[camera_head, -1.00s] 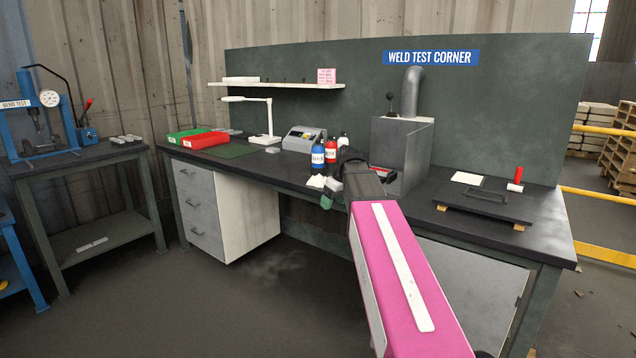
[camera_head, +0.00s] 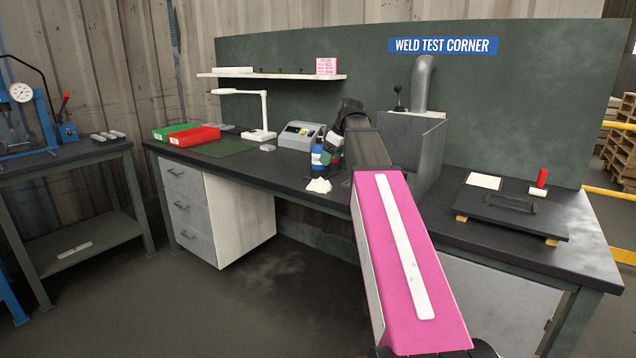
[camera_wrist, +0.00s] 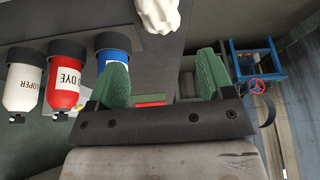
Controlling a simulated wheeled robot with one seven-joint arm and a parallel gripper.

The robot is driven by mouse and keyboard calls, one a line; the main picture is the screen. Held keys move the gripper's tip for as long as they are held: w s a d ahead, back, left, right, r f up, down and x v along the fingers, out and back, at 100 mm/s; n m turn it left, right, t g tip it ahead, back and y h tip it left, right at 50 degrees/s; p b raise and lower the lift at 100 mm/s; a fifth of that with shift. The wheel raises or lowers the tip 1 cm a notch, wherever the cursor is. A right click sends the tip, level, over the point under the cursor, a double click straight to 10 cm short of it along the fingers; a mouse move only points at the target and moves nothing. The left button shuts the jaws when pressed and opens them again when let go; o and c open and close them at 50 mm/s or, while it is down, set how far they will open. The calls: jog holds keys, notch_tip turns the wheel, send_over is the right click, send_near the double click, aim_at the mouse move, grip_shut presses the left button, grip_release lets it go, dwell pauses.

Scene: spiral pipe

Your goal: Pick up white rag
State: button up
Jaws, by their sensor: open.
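The white rag (camera_head: 318,186) is a small crumpled cloth on the dark bench top, near its front edge and in front of the blue bottle. In the wrist view part of the rag (camera_wrist: 158,14) shows at the top edge, cut off by the frame, beyond the fingertips. My gripper (camera_head: 333,148) is above the bench, up and slightly right of the rag in the head view, and apart from it. In the wrist view its green-padded fingers (camera_wrist: 165,78) are wide apart with nothing between them.
Blue (camera_head: 317,155), red (camera_wrist: 64,75) and white (camera_wrist: 24,80) bottles stand close to my gripper. A grey control box (camera_head: 301,135) is left of them, and a metal housing with a pipe (camera_head: 412,150) is to the right. The bench front left of the rag is clear.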

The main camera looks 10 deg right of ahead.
aim_at(320, 179)
jog(key=shift+x, duration=5.45)
jog(key=shift+w+r, duration=0.1)
jog(key=c, duration=0.6)
